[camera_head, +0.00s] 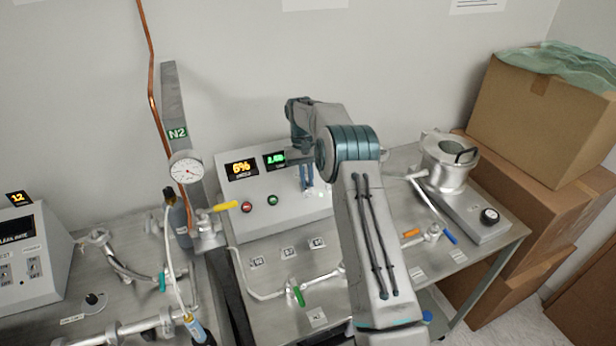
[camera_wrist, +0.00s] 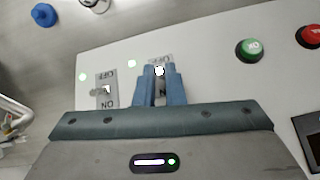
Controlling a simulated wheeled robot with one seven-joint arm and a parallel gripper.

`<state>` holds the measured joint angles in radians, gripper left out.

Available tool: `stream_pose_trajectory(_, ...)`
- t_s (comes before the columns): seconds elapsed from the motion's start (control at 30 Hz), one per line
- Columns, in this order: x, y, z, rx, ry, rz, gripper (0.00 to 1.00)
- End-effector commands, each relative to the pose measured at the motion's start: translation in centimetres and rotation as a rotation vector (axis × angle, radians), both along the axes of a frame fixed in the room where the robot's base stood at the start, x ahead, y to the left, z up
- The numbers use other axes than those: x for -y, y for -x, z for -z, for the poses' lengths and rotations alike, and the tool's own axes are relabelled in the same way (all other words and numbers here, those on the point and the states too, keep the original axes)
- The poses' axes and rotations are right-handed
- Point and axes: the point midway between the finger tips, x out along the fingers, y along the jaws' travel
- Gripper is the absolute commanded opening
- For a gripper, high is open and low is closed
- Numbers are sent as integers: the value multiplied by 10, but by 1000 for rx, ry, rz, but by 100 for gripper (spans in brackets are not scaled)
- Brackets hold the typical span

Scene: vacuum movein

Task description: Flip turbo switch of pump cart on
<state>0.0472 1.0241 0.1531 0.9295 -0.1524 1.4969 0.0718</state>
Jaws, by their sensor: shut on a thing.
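The pump cart's sloped grey control panel (camera_head: 232,220) stands on the steel bench. My gripper (camera_head: 307,188) reaches down to it, right of the green button. In the wrist view my gripper's two blue fingers (camera_wrist: 161,76) are shut close together on a small toggle switch (camera_wrist: 160,88), with its plate between them. Its lever is mostly hidden, and I cannot tell its position. A second toggle switch (camera_wrist: 105,91) with ON and OFF marks sits beside it, free of the fingers. I cannot read which switch is labelled turbo.
A green button (camera_wrist: 249,50) and a red button (camera_wrist: 310,36) sit on the panel. Small pale green lamps (camera_wrist: 132,63) are lit near the switches. A yellow-handled valve (camera_head: 226,206) stands left of the panel. Valves and a metal chamber (camera_head: 447,165) are at the right, with cardboard boxes (camera_head: 540,115) beyond.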

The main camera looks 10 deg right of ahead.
Motion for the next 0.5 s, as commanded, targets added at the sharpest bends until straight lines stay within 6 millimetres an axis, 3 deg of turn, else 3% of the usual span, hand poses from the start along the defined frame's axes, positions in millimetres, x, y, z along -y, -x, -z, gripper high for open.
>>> stream_pose_trajectory(0.5, -3, -7, -1, -121, 22, -1, 0)
